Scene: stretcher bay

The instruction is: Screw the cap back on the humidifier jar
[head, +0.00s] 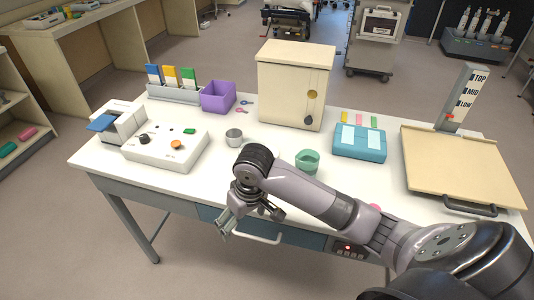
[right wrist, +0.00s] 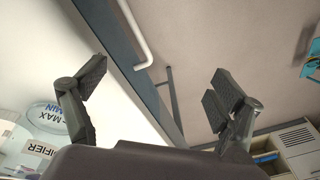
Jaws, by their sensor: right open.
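My right gripper (head: 243,222) is open and empty, over the table's front edge by the drawer handle. In the right wrist view its fingers (right wrist: 158,85) stand wide apart with only table edge and floor between them. A clear jar (right wrist: 45,118) marked MAX and MIN, with a label ending in "IFIER", is partly visible at the left of that view, apart from the fingers. In the head view a green, round, cup-like thing (head: 307,161) stands behind my right forearm; I cannot tell whether it is the cap or a vessel. My left gripper is out of view.
A metal cup (head: 234,136) and white control box (head: 167,145) stand left of my arm. A beige cabinet (head: 292,88), purple bin (head: 218,97) and card rack (head: 174,92) are behind. A teal box (head: 360,142) and tan board (head: 462,165) lie to the right.

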